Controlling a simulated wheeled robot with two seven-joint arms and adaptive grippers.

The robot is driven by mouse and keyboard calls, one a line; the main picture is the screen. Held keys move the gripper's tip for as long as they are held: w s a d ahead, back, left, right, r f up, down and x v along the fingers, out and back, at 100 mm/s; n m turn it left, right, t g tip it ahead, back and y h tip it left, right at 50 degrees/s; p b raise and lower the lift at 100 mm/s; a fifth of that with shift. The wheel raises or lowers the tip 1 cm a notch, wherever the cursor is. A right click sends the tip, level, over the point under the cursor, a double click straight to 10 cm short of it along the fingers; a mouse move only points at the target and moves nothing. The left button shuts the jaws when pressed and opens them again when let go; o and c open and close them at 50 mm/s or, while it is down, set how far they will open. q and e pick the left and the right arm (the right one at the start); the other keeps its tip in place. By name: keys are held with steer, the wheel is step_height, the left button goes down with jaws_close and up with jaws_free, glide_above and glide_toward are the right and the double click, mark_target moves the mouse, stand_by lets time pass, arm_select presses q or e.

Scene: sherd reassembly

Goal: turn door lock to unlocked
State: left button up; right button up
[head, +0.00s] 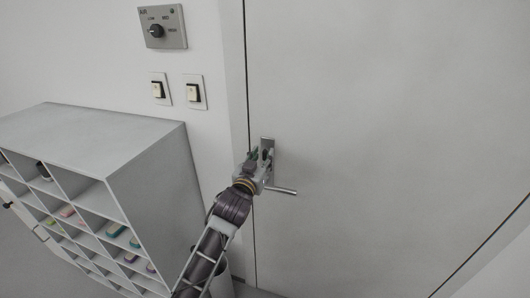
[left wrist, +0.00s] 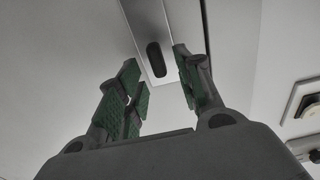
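The door lock's dark oval turn knob (left wrist: 155,58) is on a metal plate (left wrist: 150,20) in the left wrist view, its long side running nearly along the plate. The plate (head: 267,142) also shows in the head view, on the grey door (head: 390,120) near its left edge. My left gripper (head: 262,157) is at the plate and hides much of it in the head view. In the left wrist view its green-padded fingers (left wrist: 158,68) are apart, with the knob seen between them. I see no clear contact with the knob. My right gripper is out of view.
A lever handle (head: 284,190) sticks out to the right just below my left gripper. Light switches (head: 193,92) and a dial panel (head: 162,27) are on the wall to the left. A grey cubbyhole cabinet (head: 100,140) stands left of my arm. The door's right part is clear.

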mark_target(264, 154)
arm_select(q)
steer(key=shift+x, duration=1.6)
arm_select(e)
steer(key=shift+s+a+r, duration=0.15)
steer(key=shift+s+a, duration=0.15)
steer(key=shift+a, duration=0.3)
arm_select(q)
steer(key=shift+c, duration=0.4)
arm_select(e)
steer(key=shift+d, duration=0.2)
arm_select(q)
jaws_close()
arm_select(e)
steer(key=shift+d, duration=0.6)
